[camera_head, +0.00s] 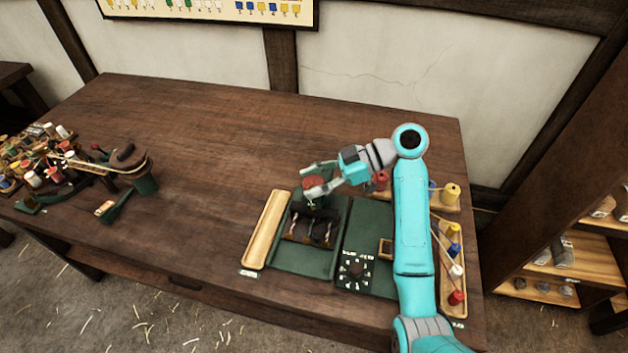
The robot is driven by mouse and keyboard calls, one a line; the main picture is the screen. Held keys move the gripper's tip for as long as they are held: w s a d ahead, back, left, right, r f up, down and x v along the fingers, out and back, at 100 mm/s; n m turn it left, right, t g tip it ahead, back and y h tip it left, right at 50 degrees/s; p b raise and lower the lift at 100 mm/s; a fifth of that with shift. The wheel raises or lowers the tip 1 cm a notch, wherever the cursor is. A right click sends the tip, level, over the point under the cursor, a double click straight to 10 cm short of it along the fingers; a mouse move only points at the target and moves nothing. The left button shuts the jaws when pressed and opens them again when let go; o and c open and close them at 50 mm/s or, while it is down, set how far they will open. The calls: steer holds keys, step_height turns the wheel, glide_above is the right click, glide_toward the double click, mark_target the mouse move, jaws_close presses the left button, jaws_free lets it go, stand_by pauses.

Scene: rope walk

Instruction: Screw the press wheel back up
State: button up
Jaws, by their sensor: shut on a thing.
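The press wheel is a small red round piece (314,183) on top of a dark green press (320,207) at the right-middle of the table. My gripper (314,183) is at the wheel, with one grey finger on its far side and one on its near side, shut on it. The fingers and the arm's wrist hide part of the wheel. The press's screw under the wheel is too small to make out. Dark blocks and pale twisted strands (310,228) lie at the press's foot on a green mat (300,261).
A long empty wooden tray (267,230) lies left of the mat. A dark dial board (354,271) and a spool rack (453,262) are at the right. The table's middle (215,160) is clear.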

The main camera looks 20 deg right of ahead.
steer(key=shift+f+n+g, duration=0.15)
steer(key=shift+n+g, duration=0.45)
steer(key=shift+g, duration=0.1)
steer(key=o, duration=1.2)
